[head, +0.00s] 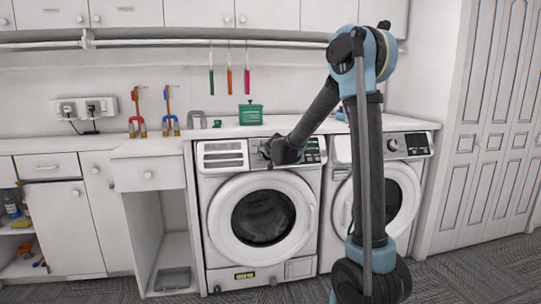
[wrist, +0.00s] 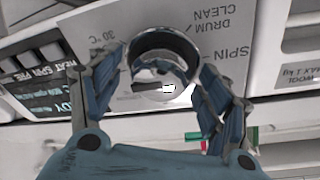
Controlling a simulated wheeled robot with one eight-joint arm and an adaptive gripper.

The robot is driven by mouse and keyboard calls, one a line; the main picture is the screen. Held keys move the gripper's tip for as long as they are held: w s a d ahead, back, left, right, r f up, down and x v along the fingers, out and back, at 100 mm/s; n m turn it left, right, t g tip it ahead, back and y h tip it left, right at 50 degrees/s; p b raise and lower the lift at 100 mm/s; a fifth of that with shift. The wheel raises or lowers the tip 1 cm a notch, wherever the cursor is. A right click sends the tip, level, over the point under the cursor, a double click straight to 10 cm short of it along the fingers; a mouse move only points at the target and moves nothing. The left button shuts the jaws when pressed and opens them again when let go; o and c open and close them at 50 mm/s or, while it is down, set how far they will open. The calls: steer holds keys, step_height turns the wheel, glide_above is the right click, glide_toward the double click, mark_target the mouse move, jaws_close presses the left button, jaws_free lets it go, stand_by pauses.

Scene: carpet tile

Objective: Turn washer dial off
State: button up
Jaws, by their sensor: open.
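The washer dial (wrist: 163,42) is a round knob with a shiny metallic rim, on a light grey panel with printed labels. The labels appear upside down in the wrist view. My gripper (wrist: 159,72) is open, with one blue-grey finger on each side of the dial and nothing held. I cannot tell whether a finger touches the dial. In the head view my gripper (head: 274,153) is at the top front panel of the left washer (head: 226,185) and hides its dial. The dial's setting is not clear.
A second machine (head: 341,185) with its own knob (head: 392,145) stands to the right. A green box (head: 250,114) and coloured tools (head: 170,122) are on the counter. Several coloured items hang above. Cabinets (head: 67,215) are at left, folding doors (head: 492,135) at right. Carpet lies in front.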

steer(key=c, duration=1.1)
steer(key=shift+n, duration=0.3)
steer(key=n, duration=0.4)
steer(key=shift+n+y, duration=0.4)
steer(key=n, duration=0.4)
steer(key=shift+n+y, duration=0.3)
steer(key=shift+y, duration=0.1)
steer(key=n, duration=0.5)
steer(key=shift+d+y, duration=0.1)
steer(key=shift+y, duration=0.3)
steer(key=shift+n+g, duration=0.4)
steer(key=shift+n, duration=1.7)
steer(key=shift+y, duration=0.3)
